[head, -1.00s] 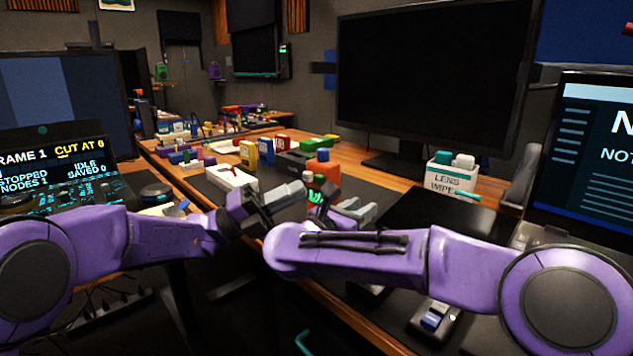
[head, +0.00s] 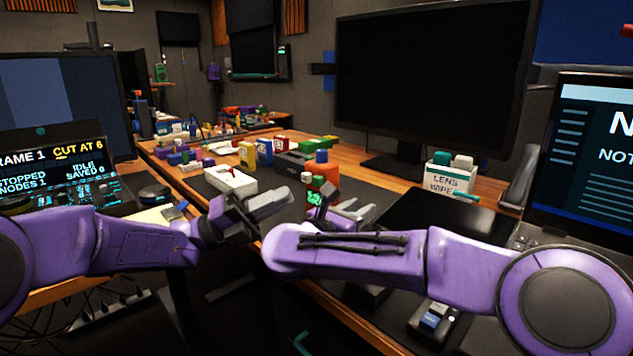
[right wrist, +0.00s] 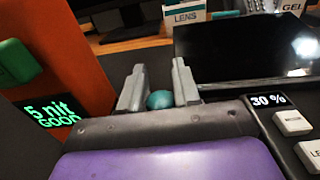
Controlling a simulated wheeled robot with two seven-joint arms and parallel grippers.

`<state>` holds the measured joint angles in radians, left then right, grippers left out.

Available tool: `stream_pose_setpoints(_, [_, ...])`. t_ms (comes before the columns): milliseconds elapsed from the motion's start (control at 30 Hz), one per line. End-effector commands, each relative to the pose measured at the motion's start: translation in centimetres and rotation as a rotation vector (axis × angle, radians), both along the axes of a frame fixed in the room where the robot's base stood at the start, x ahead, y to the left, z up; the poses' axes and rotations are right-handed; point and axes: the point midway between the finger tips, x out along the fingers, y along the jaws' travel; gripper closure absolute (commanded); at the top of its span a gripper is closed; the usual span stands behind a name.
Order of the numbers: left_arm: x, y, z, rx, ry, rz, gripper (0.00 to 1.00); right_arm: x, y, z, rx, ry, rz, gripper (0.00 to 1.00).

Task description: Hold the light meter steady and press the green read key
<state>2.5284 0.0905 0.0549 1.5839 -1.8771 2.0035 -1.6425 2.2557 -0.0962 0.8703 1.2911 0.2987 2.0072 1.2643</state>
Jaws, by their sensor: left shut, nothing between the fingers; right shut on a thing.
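The light meter (head: 325,176) stands on the desk as an orange body with a dark, green-lit display. My right gripper (head: 354,211) is at the meter. In its wrist view, a teal ball (right wrist: 160,100) sits between the fingers (right wrist: 158,88); its join to the meter is hidden. My left gripper (head: 274,203) is shut and empty, left of the meter and apart from it.
A white box (head: 230,180) and several coloured blocks stand behind the grippers. A lens wipes box (head: 452,180), a flat black panel (head: 440,218) and a large monitor (head: 430,75) are to the right. The desk's front edge runs below my arms.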

Motion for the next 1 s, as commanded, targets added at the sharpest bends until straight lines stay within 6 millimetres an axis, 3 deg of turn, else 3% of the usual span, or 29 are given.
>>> stream_pose_setpoints(800, [-1.2, 6.7, -0.3, 0.0, -0.001, 0.001, 1.0, 0.0, 0.0, 0.0, 0.0, 0.0, 0.0, 0.93])
stream_pose_setpoints(1000, [-1.3, 7.2, -0.3, 0.0, 0.0, 0.0, 1.0, 0.0, 0.0, 0.0, 0.0, 0.0, 0.0, 0.93])
